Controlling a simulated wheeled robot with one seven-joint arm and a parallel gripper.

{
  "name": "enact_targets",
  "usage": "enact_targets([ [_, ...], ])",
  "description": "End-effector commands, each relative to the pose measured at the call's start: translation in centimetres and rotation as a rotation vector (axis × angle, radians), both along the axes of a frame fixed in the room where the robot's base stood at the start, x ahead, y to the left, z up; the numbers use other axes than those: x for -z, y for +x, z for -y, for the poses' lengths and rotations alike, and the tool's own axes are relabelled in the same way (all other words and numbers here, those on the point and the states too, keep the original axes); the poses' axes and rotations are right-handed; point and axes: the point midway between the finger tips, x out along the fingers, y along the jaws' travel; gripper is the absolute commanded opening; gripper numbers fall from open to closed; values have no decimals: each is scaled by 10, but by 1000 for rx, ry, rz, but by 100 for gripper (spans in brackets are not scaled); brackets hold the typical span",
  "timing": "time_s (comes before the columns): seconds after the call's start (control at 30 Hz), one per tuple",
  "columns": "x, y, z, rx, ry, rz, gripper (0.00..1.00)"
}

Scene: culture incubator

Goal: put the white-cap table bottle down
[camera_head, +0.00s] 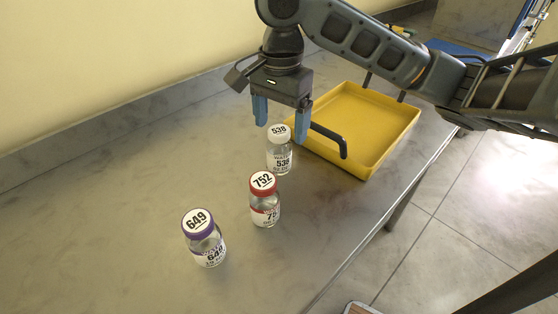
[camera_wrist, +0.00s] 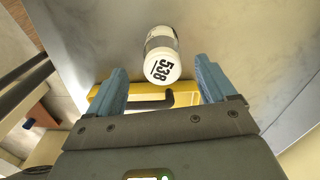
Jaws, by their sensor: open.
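The white-cap bottle (camera_head: 279,155), marked 538, stands upright on the grey table, left of the yellow tray's near end. My gripper (camera_head: 281,125) is open, with its blue fingers above and behind the bottle, and nothing is held between them. In the wrist view the white-cap bottle (camera_wrist: 162,60) shows ahead of the gap between the open fingertips (camera_wrist: 160,78), apart from both.
A red-cap bottle (camera_head: 264,203) marked 752 stands close in front of the white-cap one. A purple-cap bottle (camera_head: 204,238) marked 649 stands further left. The yellow tray (camera_head: 378,160) with a dark handle (camera_head: 330,136) is at right. The table (camera_head: 110,205) is clear at left.

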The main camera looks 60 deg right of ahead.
Motion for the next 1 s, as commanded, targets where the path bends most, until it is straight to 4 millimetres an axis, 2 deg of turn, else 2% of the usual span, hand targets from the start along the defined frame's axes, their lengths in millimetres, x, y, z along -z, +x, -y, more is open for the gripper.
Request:
enact_targets([
  [0.37,37,1,-1,1,3,-1,84],
  [0.6,70,3,0,2,1,-1,84],
  [0.73,77,3,0,1,1,-1,84],
  [0.93,77,3,0,0,1,0,84],
  [1.0,77,3,0,0,1,0,79],
])
